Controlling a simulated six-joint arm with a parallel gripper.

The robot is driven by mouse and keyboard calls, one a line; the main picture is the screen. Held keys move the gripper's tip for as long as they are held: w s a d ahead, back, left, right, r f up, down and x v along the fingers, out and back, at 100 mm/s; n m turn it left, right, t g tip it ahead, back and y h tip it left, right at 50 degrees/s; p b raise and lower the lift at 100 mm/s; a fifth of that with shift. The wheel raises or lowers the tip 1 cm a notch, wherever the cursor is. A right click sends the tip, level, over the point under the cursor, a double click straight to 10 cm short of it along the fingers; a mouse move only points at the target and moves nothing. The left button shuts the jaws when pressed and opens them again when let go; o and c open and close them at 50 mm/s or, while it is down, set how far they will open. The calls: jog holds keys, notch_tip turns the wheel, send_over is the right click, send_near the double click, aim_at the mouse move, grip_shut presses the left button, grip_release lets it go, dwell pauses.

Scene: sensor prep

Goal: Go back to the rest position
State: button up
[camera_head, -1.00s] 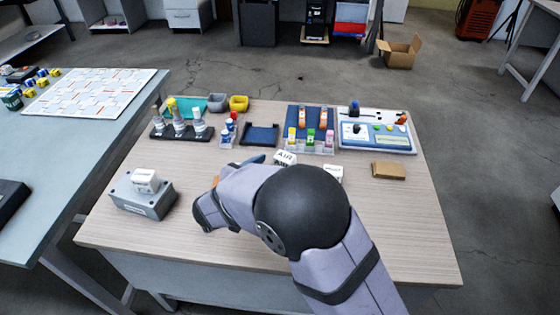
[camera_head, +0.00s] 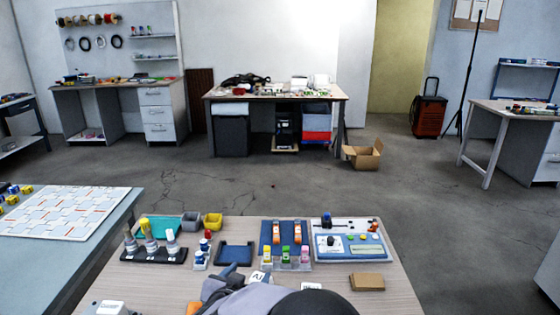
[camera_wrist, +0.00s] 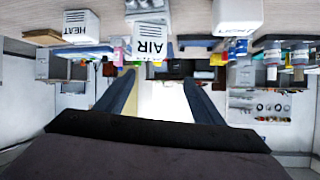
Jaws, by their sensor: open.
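My gripper (camera_wrist: 160,78) is open, its two dark fingers spread apart with nothing between them in the wrist view. In the head view my arm sits at the bottom edge and hides much of the near tabletop. A white block marked AIR (camera_wrist: 150,42) shows just beyond the fingers in the wrist view. A white block marked HEAT (camera_wrist: 78,28) is to its left, and a third white block (camera_wrist: 237,16) with hard-to-read lettering is to its right. The wrist view appears upside down, with the table along the top.
The wooden table (camera_head: 385,285) carries a dark vial rack (camera_head: 150,256), a dark blue tray (camera_head: 234,254), a panel with knobs (camera_head: 350,250) and a brown box (camera_head: 367,281). A grey-green side table (camera_head: 110,232) stands left.

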jog(key=s+d+r+n+g+y+p, duration=0.3)
jog(key=d+r+y+p, duration=0.2)
jog(key=p, duration=0.1)
jog(key=s+d+g+h+p, duration=0.1)
jog(key=s+d+g+p, duration=0.2)
jog(key=s+d, duration=0.6)
jog(key=s+d+g+h+p, duration=0.1)
jog(key=s+d+g+p, duration=0.2)
jog(key=s, duration=1.2)
jog(key=d+g, duration=0.3)
jog(key=d, duration=0.3)
jog(key=shift+s+d+r+g+h, duration=0.15)
jog(key=shift+s+d+g+h, duration=0.15)
jog(key=shift+d+h, duration=0.1)
